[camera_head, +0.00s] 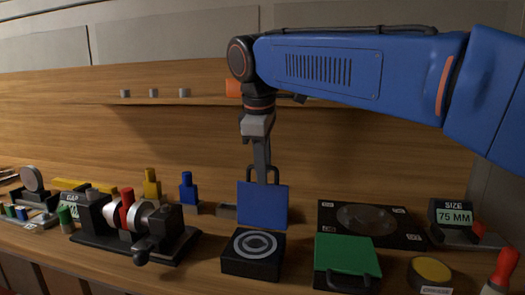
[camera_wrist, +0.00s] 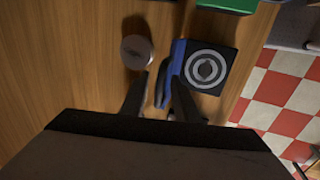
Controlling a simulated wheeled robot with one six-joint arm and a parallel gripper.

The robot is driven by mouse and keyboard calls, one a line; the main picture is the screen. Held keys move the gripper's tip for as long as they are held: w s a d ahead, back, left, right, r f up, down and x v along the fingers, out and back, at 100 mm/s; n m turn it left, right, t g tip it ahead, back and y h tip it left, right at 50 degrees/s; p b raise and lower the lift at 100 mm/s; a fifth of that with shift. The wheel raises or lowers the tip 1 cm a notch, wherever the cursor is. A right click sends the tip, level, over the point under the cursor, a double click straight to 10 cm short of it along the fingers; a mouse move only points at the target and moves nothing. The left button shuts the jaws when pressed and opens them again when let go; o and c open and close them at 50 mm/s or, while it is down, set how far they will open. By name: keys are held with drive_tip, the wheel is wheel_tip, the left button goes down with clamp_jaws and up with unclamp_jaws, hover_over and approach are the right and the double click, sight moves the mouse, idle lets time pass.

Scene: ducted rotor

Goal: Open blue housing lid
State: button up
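The blue housing lid (camera_head: 262,205) stands upright at the back edge of its black housing (camera_head: 253,257), whose top shows a ringed round part. A dark loop handle (camera_head: 275,174) is at the lid's upper side. In the wrist view the lid (camera_wrist: 178,55) shows nearly edge-on beside the black housing (camera_wrist: 208,66). My gripper (camera_head: 262,180) points down at the handle. In the wrist view my gripper's two fingers (camera_wrist: 158,82) are spread, with the handle between them. A gap shows beside the left finger; whether the right finger touches the handle or lid is unclear.
A green-lidded housing (camera_head: 346,255) stands right of the black housing. A dark plate (camera_head: 372,222) lies behind it. A rotor fixture (camera_head: 135,222) stands left, with blue (camera_head: 188,190) and yellow (camera_head: 152,185) pieces behind. A grey round part (camera_wrist: 137,52) lies near the left finger.

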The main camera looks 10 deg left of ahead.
drive_tip(key=v, duration=1.7)
drive_tip(key=shift+r, duration=0.1)
drive_tip(key=shift+s, duration=0.15)
